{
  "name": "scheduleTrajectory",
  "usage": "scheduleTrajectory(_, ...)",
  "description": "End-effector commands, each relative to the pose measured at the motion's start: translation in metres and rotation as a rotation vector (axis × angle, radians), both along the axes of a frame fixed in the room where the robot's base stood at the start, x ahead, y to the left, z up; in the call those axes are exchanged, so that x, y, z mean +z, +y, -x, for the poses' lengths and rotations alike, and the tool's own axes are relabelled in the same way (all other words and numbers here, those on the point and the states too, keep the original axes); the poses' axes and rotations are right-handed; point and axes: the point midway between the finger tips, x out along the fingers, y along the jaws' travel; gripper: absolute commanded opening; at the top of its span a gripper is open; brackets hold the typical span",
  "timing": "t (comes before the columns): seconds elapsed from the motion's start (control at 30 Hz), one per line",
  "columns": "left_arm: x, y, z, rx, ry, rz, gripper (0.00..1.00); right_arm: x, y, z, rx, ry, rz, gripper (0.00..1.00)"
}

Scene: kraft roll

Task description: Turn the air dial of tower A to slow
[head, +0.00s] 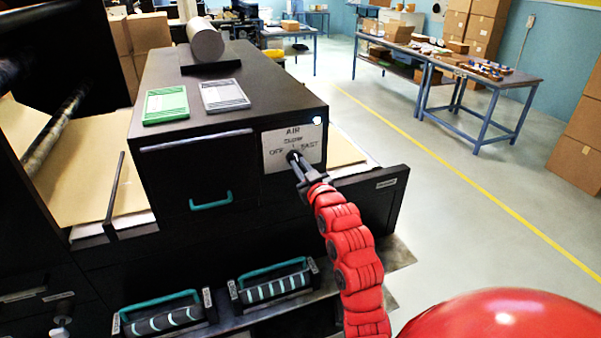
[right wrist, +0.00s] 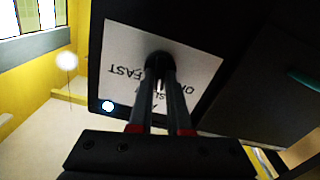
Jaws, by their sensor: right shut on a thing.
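The air dial (head: 293,156) sits on a white plate (head: 309,150) marked AIR, OFF, SLOW and FAST, on the front of a dark box. In the right wrist view the dial (right wrist: 158,58) is a dark round knob, partly covered by the fingers. My right gripper (head: 298,166) is shut on the dial, its arm reaching up from below. It also shows in the right wrist view (right wrist: 160,80) with both fingers at the knob. The dial's pointer is hidden, so its setting cannot be told. My left gripper is not in view.
A teal-handled drawer (head: 205,185) is left of the plate. Green (head: 165,105) and grey (head: 224,95) cards lie on top of the box, near a grey cylinder (head: 206,42). Two teal-handled units (head: 272,286) stand below.

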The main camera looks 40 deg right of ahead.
Motion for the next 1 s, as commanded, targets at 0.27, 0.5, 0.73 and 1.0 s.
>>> scheduleTrajectory(0.27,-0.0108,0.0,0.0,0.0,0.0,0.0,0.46,-0.0031,-0.0005,-0.0001,-0.001,-0.031,-0.15,0.0)
scheduleTrajectory(0.5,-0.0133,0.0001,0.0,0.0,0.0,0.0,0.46,-0.0019,-0.0006,-0.0002,-0.001,-0.046,-0.208,0.0)
scheduleTrajectory(0.73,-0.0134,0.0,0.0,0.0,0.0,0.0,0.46,-0.0017,-0.0006,-0.0003,-0.001,-0.048,-0.22,0.0)
scheduleTrajectory(1.0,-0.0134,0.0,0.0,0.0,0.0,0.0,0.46,-0.0018,-0.0006,-0.0003,-0.001,-0.048,-0.219,0.2)
